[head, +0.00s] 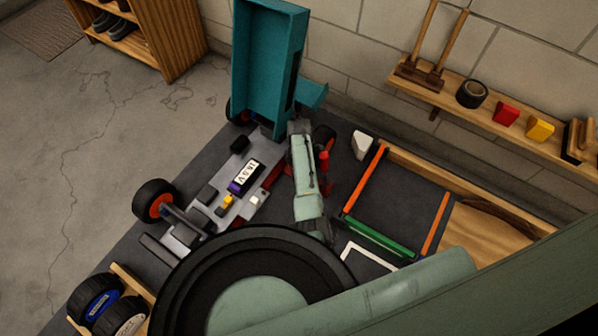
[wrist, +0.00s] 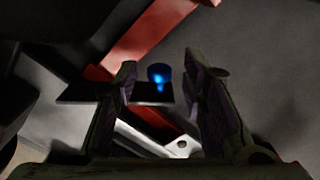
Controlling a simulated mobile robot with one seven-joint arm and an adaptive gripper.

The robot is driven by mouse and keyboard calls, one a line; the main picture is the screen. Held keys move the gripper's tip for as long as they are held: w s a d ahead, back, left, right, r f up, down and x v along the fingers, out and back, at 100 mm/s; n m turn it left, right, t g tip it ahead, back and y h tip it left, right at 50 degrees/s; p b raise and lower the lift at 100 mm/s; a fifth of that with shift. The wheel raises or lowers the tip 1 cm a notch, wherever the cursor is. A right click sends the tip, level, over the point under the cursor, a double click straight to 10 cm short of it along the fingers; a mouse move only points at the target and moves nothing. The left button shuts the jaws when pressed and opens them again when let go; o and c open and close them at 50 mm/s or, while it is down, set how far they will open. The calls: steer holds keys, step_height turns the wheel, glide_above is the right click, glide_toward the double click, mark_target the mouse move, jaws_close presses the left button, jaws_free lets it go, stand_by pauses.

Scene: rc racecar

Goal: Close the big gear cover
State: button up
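The racecar chassis (head: 215,200) lies on the dark workbench, with its teal body shell (head: 262,70) standing upright at the far end. I cannot clearly pick out the big gear cover in either view. In the wrist view, my gripper (wrist: 159,64) is open, with its two fingers well apart. A small shiny blue knob (wrist: 159,74) and a thin dark plate (wrist: 85,92) appear in the area of the fingers; whether a finger touches them is unclear. A red bar (wrist: 155,32) runs beyond them. In the head view, my arm hides the fingers and part of the chassis.
Loose wheels (head: 95,297) sit in a wooden holder at the lower left. Orange (head: 365,178) and green (head: 380,238) bars and a small white block (head: 362,144) lie to the right. A wall shelf (head: 445,100) holds tools and blocks. Bare floor (head: 100,150) is at left.

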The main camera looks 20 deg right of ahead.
steer(key=shift+c, duration=0.5)
steer(key=shift+f, duration=0.1)
jaws_close()
stand_by(0.3)
